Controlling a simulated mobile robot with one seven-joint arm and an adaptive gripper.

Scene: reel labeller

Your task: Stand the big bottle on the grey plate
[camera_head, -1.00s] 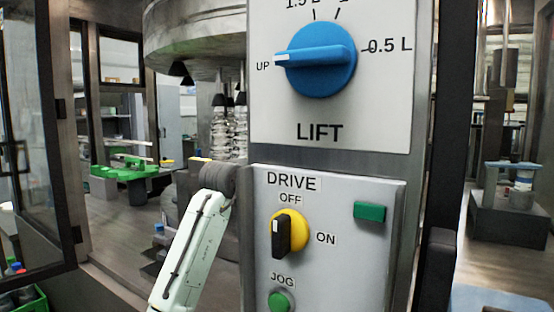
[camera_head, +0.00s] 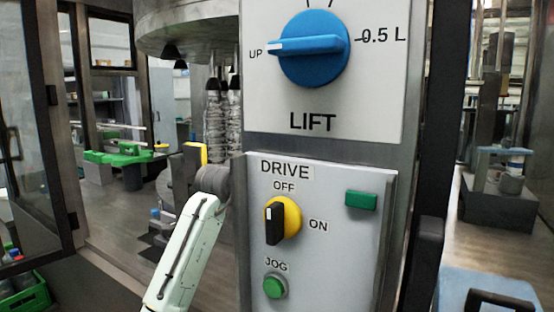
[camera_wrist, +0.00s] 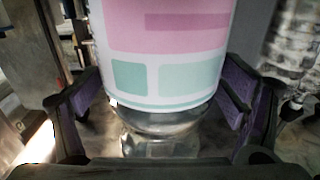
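The bottle (camera_wrist: 172,85) fills the middle of the wrist view, close up. It has a pink and white label with pale teal boxes, and clear material shows below the label. Its top is out of the picture. My gripper (camera_wrist: 163,88) has one purple-padded finger on each side of the bottle. I cannot tell whether the pads press on it or stand just clear. In the head view the control panel hides my gripper and the bottle. I cannot make out the grey plate for certain in either view.
The control panel (camera_head: 325,290) stands close in front, with a blue LIFT knob (camera_head: 314,48) pointing to UP, a DRIVE switch (camera_head: 282,220) and a green JOG button (camera_head: 275,286). Glass doors (camera_head: 25,120) stand at left. A green crate (camera_head: 25,298) is low at left.

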